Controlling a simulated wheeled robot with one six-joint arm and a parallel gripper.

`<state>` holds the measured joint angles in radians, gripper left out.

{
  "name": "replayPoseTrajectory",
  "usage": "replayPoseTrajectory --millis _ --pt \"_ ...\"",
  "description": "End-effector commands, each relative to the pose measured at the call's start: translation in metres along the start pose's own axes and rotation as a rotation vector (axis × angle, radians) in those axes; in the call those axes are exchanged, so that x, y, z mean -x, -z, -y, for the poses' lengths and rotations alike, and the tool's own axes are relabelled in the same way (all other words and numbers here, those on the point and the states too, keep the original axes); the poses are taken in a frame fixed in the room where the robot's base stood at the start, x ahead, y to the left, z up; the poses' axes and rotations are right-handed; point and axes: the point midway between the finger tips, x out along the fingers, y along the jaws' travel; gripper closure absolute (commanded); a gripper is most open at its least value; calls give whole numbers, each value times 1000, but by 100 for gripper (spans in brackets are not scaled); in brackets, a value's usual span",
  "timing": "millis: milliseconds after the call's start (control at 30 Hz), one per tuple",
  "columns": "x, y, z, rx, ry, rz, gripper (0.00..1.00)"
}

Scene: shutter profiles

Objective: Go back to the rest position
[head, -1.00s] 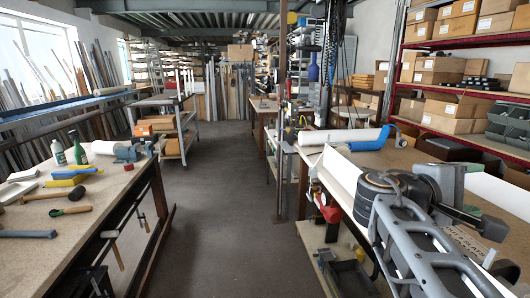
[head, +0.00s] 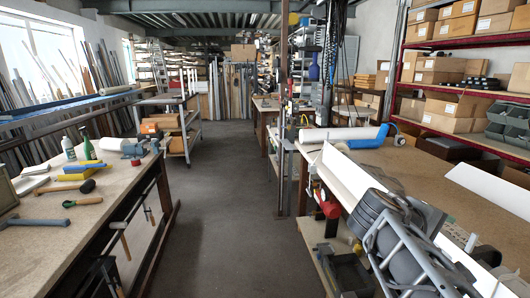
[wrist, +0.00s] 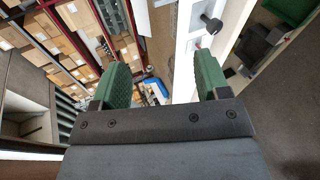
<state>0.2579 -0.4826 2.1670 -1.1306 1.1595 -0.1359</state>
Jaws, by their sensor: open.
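My gripper (wrist: 160,80) shows in the wrist view with its two green fingers wide apart and nothing between them. In the head view my grey arm (head: 405,240) is folded low at the right, in front of the right workbench (head: 420,180). I cannot make out the fingers in the head view. A long white profile (head: 350,182) lies along the front edge of that bench, partly hidden by my arm. A second white piece (head: 492,190) lies on the bench further right.
A white roll with a blue end (head: 366,142) lies at the back of the right bench. The aisle floor (head: 240,200) between the benches is clear. Red shelves with boxes (head: 460,70) stand at the right.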

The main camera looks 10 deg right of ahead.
Motion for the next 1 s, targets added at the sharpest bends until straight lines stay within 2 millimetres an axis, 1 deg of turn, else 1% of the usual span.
replayPoseTrajectory --millis 133,167,233,267,300,400,500,600,700,800,933,967,1000 --pt "4 15 53 -82 214 -81 31" --pt "7 19 67 -105 269 -100 31" --pt "16 28 100 -163 412 -140 31" --pt "22 32 115 -190 478 -156 31" --pt "32 36 134 -227 566 -174 31" --pt "57 45 175 -308 762 -203 31" --pt "80 49 204 -366 916 -213 31" --pt "100 50 225 -396 1028 -214 31" --pt "116 47 239 -382 1091 -217 31" --pt "123 47 239 -360 1091 -237 31" --pt "124 48 240 -352 1091 -242 31" --pt "124 48 240 -352 1091 -242 32" --pt "124 48 240 -353 1090 -242 36"
